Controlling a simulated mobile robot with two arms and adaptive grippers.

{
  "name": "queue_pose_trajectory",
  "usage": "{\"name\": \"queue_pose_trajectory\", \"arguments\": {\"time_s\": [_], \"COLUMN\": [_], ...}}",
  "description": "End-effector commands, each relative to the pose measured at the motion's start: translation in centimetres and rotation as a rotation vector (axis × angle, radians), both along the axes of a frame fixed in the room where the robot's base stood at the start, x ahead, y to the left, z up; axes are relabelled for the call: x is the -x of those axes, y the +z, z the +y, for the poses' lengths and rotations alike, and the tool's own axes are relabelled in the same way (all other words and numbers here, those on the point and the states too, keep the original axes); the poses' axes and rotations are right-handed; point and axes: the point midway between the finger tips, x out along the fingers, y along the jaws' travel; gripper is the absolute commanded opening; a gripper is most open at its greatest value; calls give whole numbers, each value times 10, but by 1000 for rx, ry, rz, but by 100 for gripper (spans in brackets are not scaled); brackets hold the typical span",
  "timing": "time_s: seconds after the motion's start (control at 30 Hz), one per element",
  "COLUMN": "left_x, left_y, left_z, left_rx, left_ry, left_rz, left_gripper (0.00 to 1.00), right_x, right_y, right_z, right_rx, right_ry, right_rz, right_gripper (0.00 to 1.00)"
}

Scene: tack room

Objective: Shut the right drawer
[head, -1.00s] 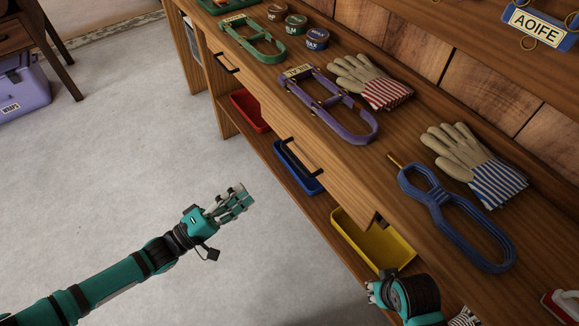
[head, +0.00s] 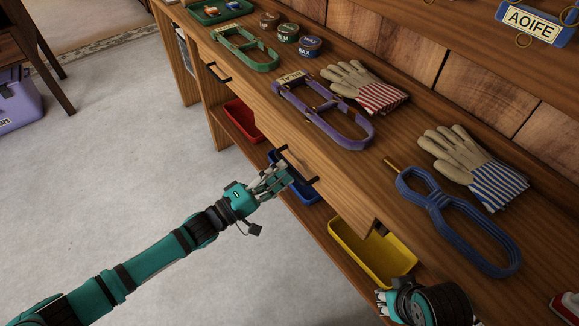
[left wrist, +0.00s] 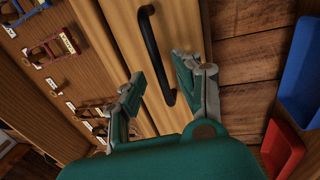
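The right drawer (head: 335,192) has a pale wooden front under the bench top and a black bar handle (head: 300,167). Its front seems to stand a little proud at the right end; I cannot tell how far it is out. My left gripper (head: 279,176) is at the handle, partly covering it. In the left wrist view, its two fingers (left wrist: 158,86) are apart, with the black handle (left wrist: 152,45) running between the fingertips; contact is unclear. My right gripper (head: 388,302) is low at the right, away from the drawer, its fingers mostly hidden.
A second drawer handle (head: 218,73) is further left. Red (head: 243,120), blue (head: 305,190) and yellow (head: 375,255) trays sit on the shelf below. Halters and gloves (head: 365,87) lie on the bench top (head: 400,150).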

Motion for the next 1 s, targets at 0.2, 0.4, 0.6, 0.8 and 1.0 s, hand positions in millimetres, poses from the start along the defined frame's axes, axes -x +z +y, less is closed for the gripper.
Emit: {"name": "queue_pose_trajectory", "arguments": {"time_s": [0.2,0.4,0.6,0.8,1.0], "left_x": [-15,-19,-19,-19,-19], "left_y": [4,6,6,6,6], "left_z": [-21,-26,-26,-26,-26], "left_rx": [0,-1,-1,-1,-1], "left_ry": [0,0,0,0,0], "left_rz": [0,1,1,1,1], "left_gripper": [34,34,32,6,0], "right_x": [1,1,1,1,1], "right_y": [-2,-2,-2,-2,-2], "right_z": [0,0,0,0,0], "right_rx": [1,1,1,0,0], "right_ry": [0,0,0,0,0], "right_rz": [0,-1,0,0,0], "right_gripper": [0,0,0,0,0]}}
